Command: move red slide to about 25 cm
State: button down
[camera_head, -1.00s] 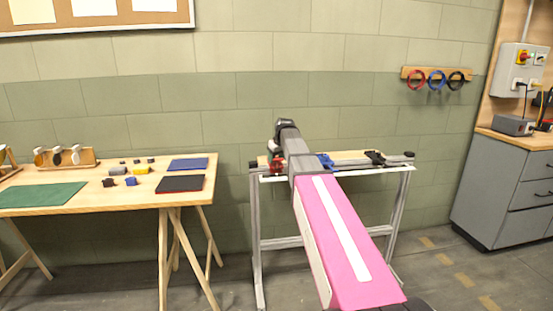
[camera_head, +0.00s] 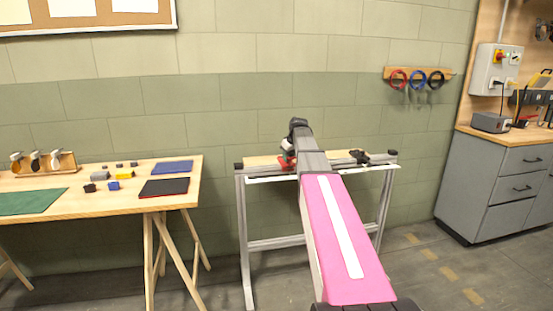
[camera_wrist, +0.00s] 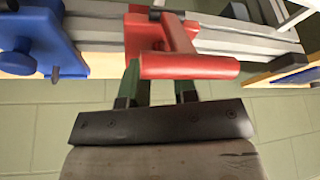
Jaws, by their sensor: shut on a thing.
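The red slide (camera_wrist: 165,38) sits on the metal rail (camera_wrist: 235,38) in the wrist view, with its red bar handle toward my gripper (camera_wrist: 160,72). My gripper is shut on the red slide, its green fingers at the handle. In the head view the red slide (camera_head: 286,162) shows just left of my arm, on the rail's left half. The blue slide (camera_wrist: 32,40) is on the same rail, at the left of the wrist view and apart from the red one. My arm hides it in the head view. No scale marks are readable.
The rail stand (camera_head: 242,215) stands against the wall, with a dark part (camera_head: 358,157) near its right end. A wooden table (camera_head: 105,205) with small blocks and mats is at left, a grey cabinet (camera_head: 490,185) at right. Floor is clear between stand and cabinet.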

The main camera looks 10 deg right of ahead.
jog(key=shift+d, duration=1.1)
jog(key=c, duration=0.9)
grip_release()
jog(key=v, duration=1.1)
